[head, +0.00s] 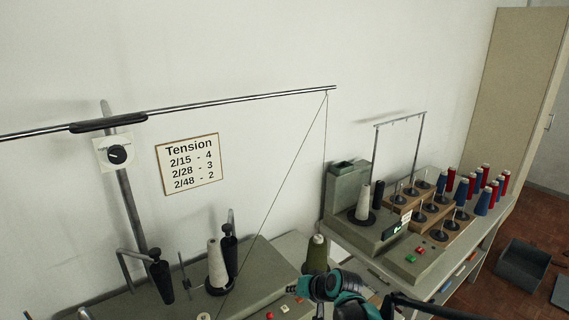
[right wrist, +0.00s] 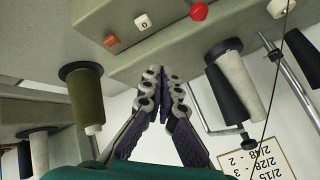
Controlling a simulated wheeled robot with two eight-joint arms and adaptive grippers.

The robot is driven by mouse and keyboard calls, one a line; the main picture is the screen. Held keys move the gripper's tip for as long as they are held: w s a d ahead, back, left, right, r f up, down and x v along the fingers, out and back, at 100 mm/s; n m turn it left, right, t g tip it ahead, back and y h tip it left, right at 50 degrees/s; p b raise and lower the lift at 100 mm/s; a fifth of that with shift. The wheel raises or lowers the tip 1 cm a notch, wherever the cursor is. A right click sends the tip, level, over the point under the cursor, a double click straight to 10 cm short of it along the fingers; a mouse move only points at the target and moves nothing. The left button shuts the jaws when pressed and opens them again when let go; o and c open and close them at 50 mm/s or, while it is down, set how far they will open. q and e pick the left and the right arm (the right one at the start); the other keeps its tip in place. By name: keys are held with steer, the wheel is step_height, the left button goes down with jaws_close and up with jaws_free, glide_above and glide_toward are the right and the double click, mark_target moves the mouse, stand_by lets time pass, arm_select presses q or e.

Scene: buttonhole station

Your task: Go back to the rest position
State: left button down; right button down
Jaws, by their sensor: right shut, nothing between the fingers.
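My right gripper (right wrist: 162,82) is shut and empty in the right wrist view, its two fingertips together in front of a grey machine body. In the head view my right arm (head: 345,290) comes in at the bottom, and its fingers are hard to make out there. An olive green cone (head: 317,255) stands just behind the arm in the head view. The same cone (right wrist: 86,98) is left of the fingers in the right wrist view, apart from them. My left gripper is not in view.
A white cone (head: 217,264) stands on the near machine, with a thread running up to the overhead bar (head: 250,97). A Tension sign (head: 188,164) hangs on the wall. A second machine (head: 415,262) with several spools stands right. A grey bin (head: 523,266) is on the floor.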

steer(key=s+d+r+h, duration=0.2)
steer(key=s+d, duration=0.5)
steer(key=s, duration=0.6)
steer(key=s+d+r+h, duration=0.2)
steer(key=s+d, duration=0.6)
steer(key=s, duration=0.5)
steer(key=shift+d+r+n+h, duration=0.25)
steer(key=shift+r+n+h, duration=0.05)
steer(key=shift+h, duration=0.5)
